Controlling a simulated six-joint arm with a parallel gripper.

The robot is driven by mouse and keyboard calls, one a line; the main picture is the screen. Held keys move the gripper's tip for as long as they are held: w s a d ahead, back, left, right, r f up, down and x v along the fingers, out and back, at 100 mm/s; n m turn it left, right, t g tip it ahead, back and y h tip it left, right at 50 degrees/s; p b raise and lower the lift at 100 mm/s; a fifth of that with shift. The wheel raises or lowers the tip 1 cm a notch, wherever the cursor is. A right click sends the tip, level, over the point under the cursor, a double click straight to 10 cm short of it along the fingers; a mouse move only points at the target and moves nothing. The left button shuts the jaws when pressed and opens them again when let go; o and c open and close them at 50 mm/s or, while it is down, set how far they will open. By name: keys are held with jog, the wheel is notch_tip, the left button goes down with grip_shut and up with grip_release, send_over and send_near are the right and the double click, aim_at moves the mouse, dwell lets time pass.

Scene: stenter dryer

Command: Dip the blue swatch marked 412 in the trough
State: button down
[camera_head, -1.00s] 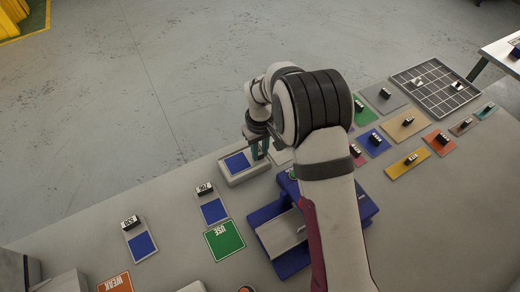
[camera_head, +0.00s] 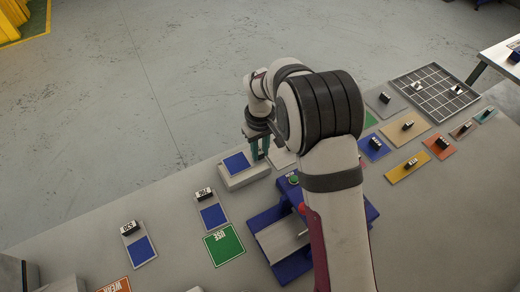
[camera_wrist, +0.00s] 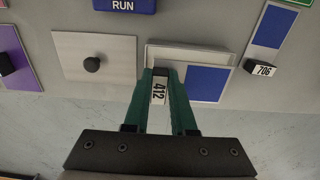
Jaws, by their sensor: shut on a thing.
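My gripper (camera_wrist: 160,92) is shut on the black handle of the swatch marked 412 (camera_wrist: 208,84). The swatch's blue patch shows right of the fingers in the wrist view, and its label (camera_wrist: 158,90) faces the camera between them. The swatch lies flat within the outline of the pale rectangular trough (camera_wrist: 190,45). I cannot tell how deep it sits or whether it touches the bottom. In the head view my gripper (camera_head: 259,148) points down at the right end of the trough (camera_head: 246,178), with the blue patch (camera_head: 237,162) to its left.
A swatch marked 706 (camera_head: 213,216) and another blue one (camera_head: 141,249) lie to the left, near a green USE card (camera_head: 224,243). A blue machine (camera_head: 268,217) stands in front. A pale plate with a black knob (camera_wrist: 93,64) sits beside the trough. Several coloured cards and a grid rack (camera_head: 435,90) lie right.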

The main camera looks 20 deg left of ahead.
dwell(0.4)
jog(key=shift+r, duration=1.55)
jog(key=s+d+r+m, duration=0.3)
jog(key=d+r+m, duration=0.1)
jog(key=d+r, duration=0.6)
jog(key=s+d+r+m, duration=0.2)
jog(key=d+r+m, duration=0.3)
jog(key=d+r, duration=0.55)
jog(key=w+a+f+n, duration=0.1)
jog(key=a+f+n, duration=0.2)
jog(key=a+f, duration=0.3)
jog(key=w+a+f+n, duration=0.2)
jog(key=a+f+n, duration=0.1)
jog(key=a+f, duration=0.4)
jog(key=w+a+f+n, duration=0.2)
jog(key=a+f+n, duration=0.1)
jog(key=a+f, duration=0.4)
jog(key=shift+a, duration=0.3)
